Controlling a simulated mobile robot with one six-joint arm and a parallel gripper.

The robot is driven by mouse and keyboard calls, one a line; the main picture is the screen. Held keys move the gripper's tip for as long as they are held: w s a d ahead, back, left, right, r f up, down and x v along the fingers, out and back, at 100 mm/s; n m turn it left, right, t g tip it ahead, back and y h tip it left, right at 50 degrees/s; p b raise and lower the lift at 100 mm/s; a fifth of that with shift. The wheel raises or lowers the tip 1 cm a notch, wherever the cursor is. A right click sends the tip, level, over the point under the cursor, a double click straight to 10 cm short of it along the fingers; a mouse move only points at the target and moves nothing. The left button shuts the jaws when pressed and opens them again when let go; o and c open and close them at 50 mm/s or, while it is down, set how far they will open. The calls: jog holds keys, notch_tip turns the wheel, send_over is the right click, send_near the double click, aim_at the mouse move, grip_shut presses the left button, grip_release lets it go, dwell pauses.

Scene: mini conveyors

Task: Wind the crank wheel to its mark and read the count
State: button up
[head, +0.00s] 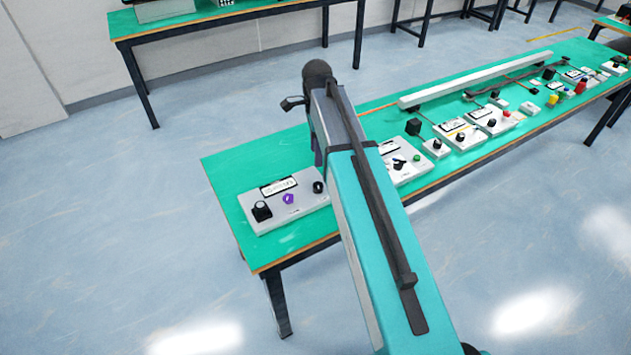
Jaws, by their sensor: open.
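No crank wheel, mark or count can be made out for certain. A pale panel (325,211) at the near left end of the green table bears a black block-like knob (262,211), a purple knob (288,199), a dark round knob (318,187) and a white label plate (279,186). Right of my arm, a second panel (413,170) carries a dark handle-like part (399,165), too small to tell whether it is a crank. My arm crosses the table between and over these panels. My gripper is hidden behind the arm.
The green table (222,167) runs to the upper right, with several more panels and a long white bar (475,80) on it. Another green table (190,22) stands behind by the wall. The floor (130,255) left of the table is clear.

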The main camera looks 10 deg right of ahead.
aim_at(316, 185)
jog(key=shift+f+p, duration=1.55)
jog(key=shift+f, duration=5.25)
jog(key=c, duration=1.1)
jog(key=shift+o, duration=0.2)
